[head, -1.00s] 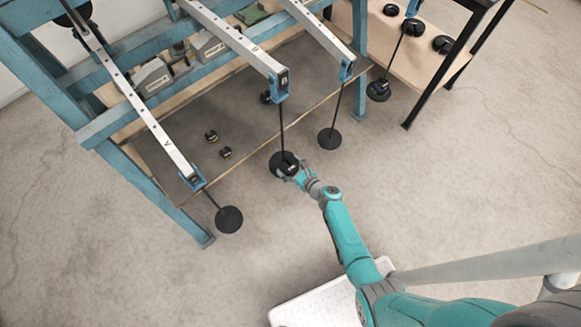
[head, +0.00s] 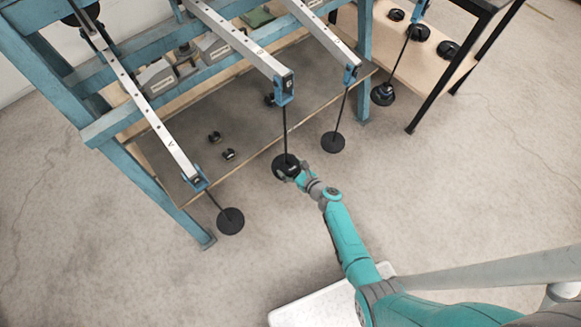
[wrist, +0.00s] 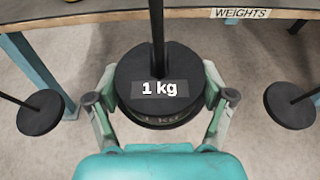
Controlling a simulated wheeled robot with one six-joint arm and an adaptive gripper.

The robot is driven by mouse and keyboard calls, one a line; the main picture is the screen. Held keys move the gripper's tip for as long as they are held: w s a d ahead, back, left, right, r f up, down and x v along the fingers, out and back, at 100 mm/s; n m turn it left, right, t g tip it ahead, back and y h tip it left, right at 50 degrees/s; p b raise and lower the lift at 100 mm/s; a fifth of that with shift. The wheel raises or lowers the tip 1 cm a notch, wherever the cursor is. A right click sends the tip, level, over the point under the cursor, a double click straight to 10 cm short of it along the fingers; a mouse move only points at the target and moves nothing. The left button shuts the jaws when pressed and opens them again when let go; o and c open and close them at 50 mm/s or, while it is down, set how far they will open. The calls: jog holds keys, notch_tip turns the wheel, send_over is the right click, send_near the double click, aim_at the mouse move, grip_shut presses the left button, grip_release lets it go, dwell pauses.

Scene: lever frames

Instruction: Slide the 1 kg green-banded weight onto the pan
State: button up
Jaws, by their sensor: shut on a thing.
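The 1 kg weight (wrist: 158,62) is a dark disc with a "1 kg" label on top and a faintly greenish band low on its side. It also shows in the head view (head: 284,163). My gripper (wrist: 160,105) is shut on it, with a finger on either side. The weight sits around or against the thin black rod (wrist: 157,25) of the middle hanger. The pan at the foot of this rod is hidden under the weight, so I cannot tell whether the two touch.
Bare hanger pans stand to the left (head: 231,221) and right (head: 333,142). Perforated lever bars (head: 240,45) reach out above from a blue frame (head: 365,65). Two small dark weights (head: 229,154) lie on the shelf (head: 190,125). A table (head: 425,62) at right holds several dark discs.

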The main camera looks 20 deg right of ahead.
jog(key=shift+w+a+r, duration=0.1)
jog(key=shift+w+a, duration=0.05)
jog(key=shift+w, duration=0.35)
jog(key=shift+w+a, duration=0.15)
jog(key=shift+w, duration=0.35)
dwell(0.7)
jog(key=shift+f, duration=0.4)
dwell(0.6)
jog(key=o, duration=1.7)
jog(key=shift+s+f, duration=0.1)
jog(key=shift+f, duration=0.1)
jog(key=shift+s+r, duration=0.1)
